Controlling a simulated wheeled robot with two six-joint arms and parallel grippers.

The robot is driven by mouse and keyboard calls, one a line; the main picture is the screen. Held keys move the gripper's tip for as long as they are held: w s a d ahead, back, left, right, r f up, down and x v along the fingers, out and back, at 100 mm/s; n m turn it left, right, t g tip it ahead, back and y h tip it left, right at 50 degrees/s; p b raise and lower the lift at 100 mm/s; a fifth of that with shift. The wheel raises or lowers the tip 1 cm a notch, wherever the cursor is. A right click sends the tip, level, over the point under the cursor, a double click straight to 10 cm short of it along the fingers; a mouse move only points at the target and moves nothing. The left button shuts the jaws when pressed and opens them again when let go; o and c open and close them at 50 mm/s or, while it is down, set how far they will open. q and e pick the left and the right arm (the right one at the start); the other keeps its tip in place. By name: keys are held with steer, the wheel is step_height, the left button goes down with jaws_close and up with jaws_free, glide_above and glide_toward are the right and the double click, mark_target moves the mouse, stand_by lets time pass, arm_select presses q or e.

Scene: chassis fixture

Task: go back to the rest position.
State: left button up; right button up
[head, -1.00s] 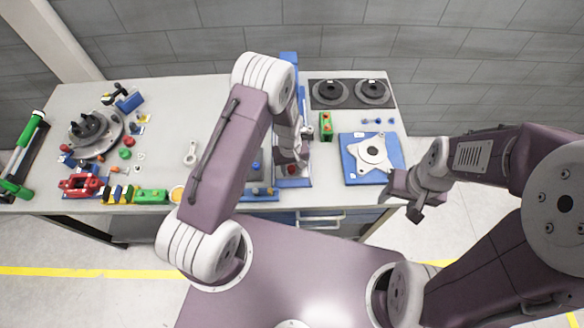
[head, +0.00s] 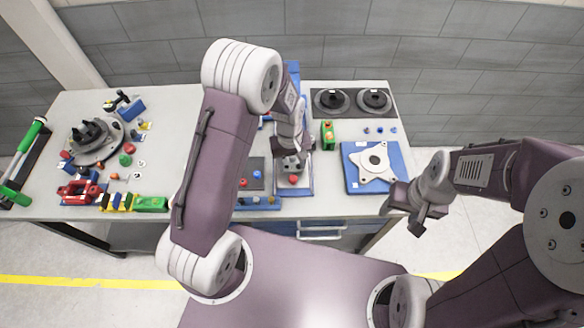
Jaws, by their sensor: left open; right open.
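My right gripper (head: 402,213) hangs off the table's front right, beyond the edge and apart from everything. It is open and empty.
A blue plate with a white flange (head: 375,163) lies at the right, near a green block (head: 327,135). Two black discs (head: 353,101) sit behind. Several parts, a red vise (head: 79,191) and a round grey fixture (head: 93,141) fill the left. Floor in front is clear.

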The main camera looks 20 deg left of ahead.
arm_select(q)
steer(key=shift+f, duration=0.1)
stand_by(0.3)
steer(key=s+a+m+t+b, duration=0.1)
steer(key=s+a+m+b, duration=0.3)
steer(key=s+b, duration=0.6)
steer(key=s+a, duration=0.1)
steer(key=s, duration=0.2)
steer(key=shift+m, duration=0.4)
steer(key=shift+s+a+r, duration=0.15)
steer(key=shift+s+r, duration=0.05)
steer(key=shift+s, duration=0.05)
steer(key=shift+w, duration=0.15)
